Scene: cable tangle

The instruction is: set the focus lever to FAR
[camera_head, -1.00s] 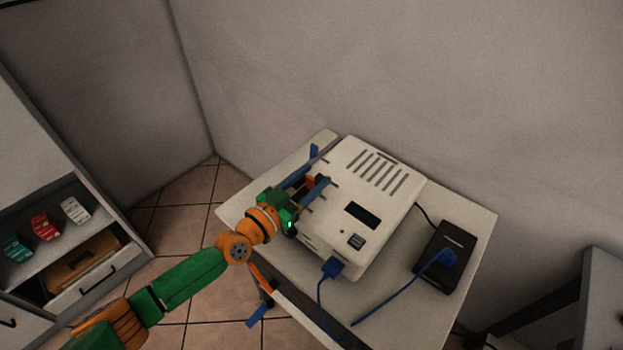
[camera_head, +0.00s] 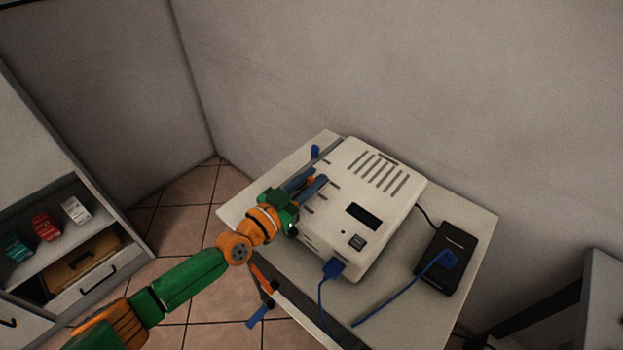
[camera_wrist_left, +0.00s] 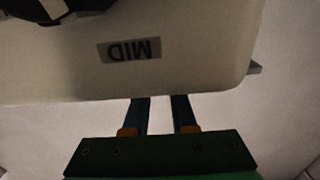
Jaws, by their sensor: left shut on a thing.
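A white projector-like device (camera_head: 372,185) lies on a small table, with slots on top and a dark display. My left gripper (camera_head: 307,182) is at the device's left side, its two blue fingers close together with a small orange part showing between them. I take this part for the focus lever (camera_head: 310,181); it is mostly hidden by the fingers. In the left wrist view, the fingers (camera_wrist_left: 160,110) run under the device's edge, so their tips and the lever are hidden. A label MID (camera_wrist_left: 129,50) shows upside down there. No FAR label is readable.
A blue plug (camera_head: 334,267) with a hanging cable sits at the device's front. A black box (camera_head: 446,258) with a blue cable lies on the table (camera_head: 478,224) to the right. A small blue piece (camera_head: 315,152) stands behind the gripper. A shelf unit is at left.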

